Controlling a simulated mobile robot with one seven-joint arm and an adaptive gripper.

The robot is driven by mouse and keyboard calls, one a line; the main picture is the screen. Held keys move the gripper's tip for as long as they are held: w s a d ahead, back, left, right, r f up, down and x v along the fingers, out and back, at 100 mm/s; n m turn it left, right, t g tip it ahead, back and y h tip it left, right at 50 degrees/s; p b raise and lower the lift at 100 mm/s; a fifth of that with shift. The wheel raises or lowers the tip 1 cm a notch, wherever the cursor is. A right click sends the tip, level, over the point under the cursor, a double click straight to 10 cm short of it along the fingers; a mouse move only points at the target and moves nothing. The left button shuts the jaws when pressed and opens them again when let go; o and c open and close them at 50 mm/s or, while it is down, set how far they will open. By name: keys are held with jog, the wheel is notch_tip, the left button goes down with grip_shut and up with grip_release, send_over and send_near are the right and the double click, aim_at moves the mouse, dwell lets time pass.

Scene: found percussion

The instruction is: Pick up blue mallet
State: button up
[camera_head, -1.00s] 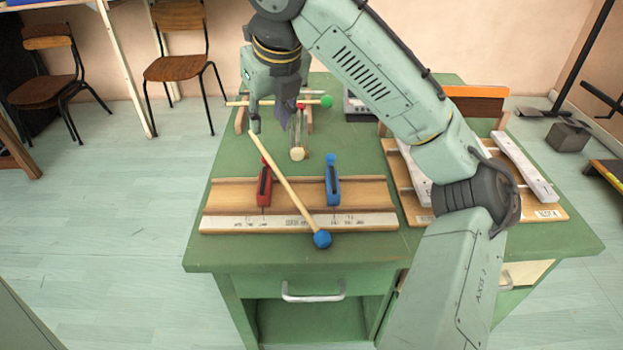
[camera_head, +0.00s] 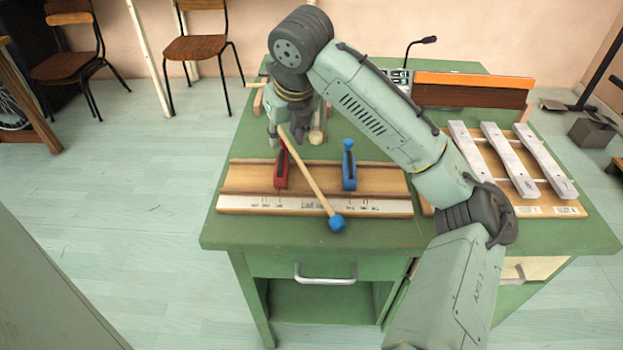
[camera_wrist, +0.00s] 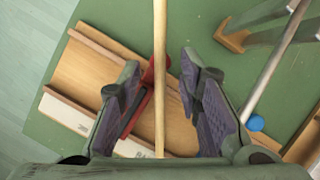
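The blue mallet has a pale wooden stick and a round blue head (camera_head: 336,223). It lies slantwise across the wooden tray, its head at the tray's front edge. My gripper (camera_head: 285,140) is above the stick's far end in the head view. In the wrist view the stick (camera_wrist: 160,60) runs upright through the middle, between my two open fingers (camera_wrist: 160,95), with a gap on each side. The blue head is not clearly seen in the wrist view. The stick's far tip is partly hidden by my gripper in the head view.
On the tray (camera_head: 230,203) stand a red clamp (camera_head: 281,170) and a blue clamp (camera_head: 349,172), close to the stick. Metal bars (camera_head: 510,160) lie at the right. The green table's front left corner (camera_head: 220,235) is clear.

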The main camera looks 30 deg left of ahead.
grip_shut()
dwell(0.3)
jog(key=shift+r, duration=0.1)
dwell(0.4)
